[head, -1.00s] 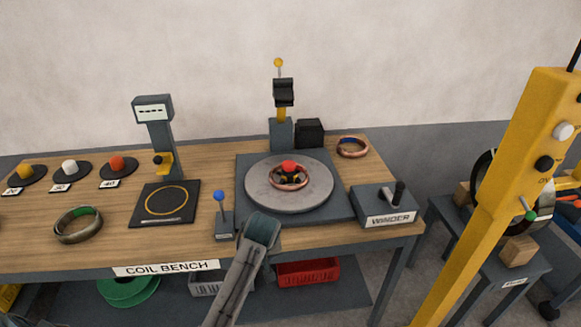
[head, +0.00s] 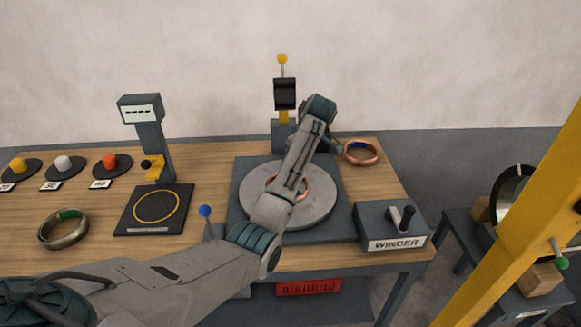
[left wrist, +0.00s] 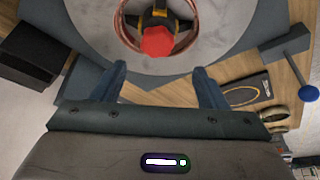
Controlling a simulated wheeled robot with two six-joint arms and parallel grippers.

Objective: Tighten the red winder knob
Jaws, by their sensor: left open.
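The red winder knob (left wrist: 158,42) shows in the left wrist view, on a dark and yellow hub inside a copper coil (left wrist: 194,40). In the head view my left arm hides the knob, and only part of the coil (head: 304,188) shows on the round grey turntable (head: 322,205). My left gripper (left wrist: 161,69) is open and empty, its fingers to either side of the picture below the knob, which is just beyond the fingertips. In the head view its fingers are hidden behind the wrist. My right gripper is not in view.
A winder lever box (head: 395,228) stands right of the turntable. A spare copper coil (head: 361,153) lies behind it. A blue-knobbed lever (head: 205,212) stands near my left arm. A yellow post (head: 520,210) rises at the right.

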